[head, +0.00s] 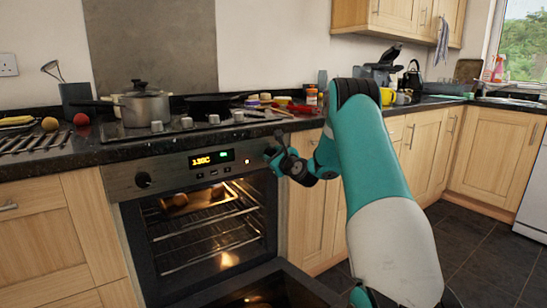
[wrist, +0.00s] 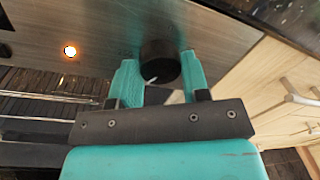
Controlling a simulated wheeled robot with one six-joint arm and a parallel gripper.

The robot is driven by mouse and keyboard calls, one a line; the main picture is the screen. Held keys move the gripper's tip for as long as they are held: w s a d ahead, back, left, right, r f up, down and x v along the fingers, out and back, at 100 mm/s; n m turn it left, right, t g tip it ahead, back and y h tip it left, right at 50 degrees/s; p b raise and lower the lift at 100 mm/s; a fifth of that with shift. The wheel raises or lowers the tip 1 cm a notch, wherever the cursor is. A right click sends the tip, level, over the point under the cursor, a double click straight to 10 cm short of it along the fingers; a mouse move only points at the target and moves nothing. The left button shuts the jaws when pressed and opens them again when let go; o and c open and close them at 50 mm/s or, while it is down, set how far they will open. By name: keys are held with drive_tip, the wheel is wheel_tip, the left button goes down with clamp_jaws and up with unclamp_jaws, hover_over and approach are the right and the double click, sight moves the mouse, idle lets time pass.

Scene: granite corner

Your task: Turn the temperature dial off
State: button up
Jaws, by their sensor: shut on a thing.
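The temperature dial (wrist: 160,63) is a black round knob with a white pointer mark, on the right of the oven's metal control panel (wrist: 95,28). My gripper (wrist: 158,72) is shut on the dial, with a teal finger on each side of it in the wrist view. In the head view my gripper (head: 275,153) is at the right end of the panel and hides most of the dial. The oven display (head: 201,160) reads what looks like 135C, with a green part beside it. A lit indicator (wrist: 70,51) glows orange near the dial.
The oven door (head: 265,289) hangs open below, with the lit cavity and racks (head: 205,225) showing. Another black knob (head: 143,180) is at the panel's left end. A pot (head: 143,104) and pan stand on the hob above. Wooden cupboards (head: 310,215) flank the oven.

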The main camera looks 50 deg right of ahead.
drive_tip(key=shift+d+f+m+y+b, duration=0.1)
drive_tip(key=shift+m+y+b, duration=0.35)
drive_tip(key=shift+m+b, duration=4.4)
drive_tip(key=shift+r+m+y+b, duration=0.1)
drive_tip(key=shift+m+y+b, duration=0.3)
drive_tip(key=shift+m+b, duration=4.45)
drive_tip(key=shift+d+f+m+y+b, duration=0.1)
drive_tip(key=shift+m+y+b, duration=0.35)
drive_tip(key=shift+m+b, duration=4.35)
drive_tip(key=o, duration=0.9)
drive_tip(key=shift+s, duration=0.1)
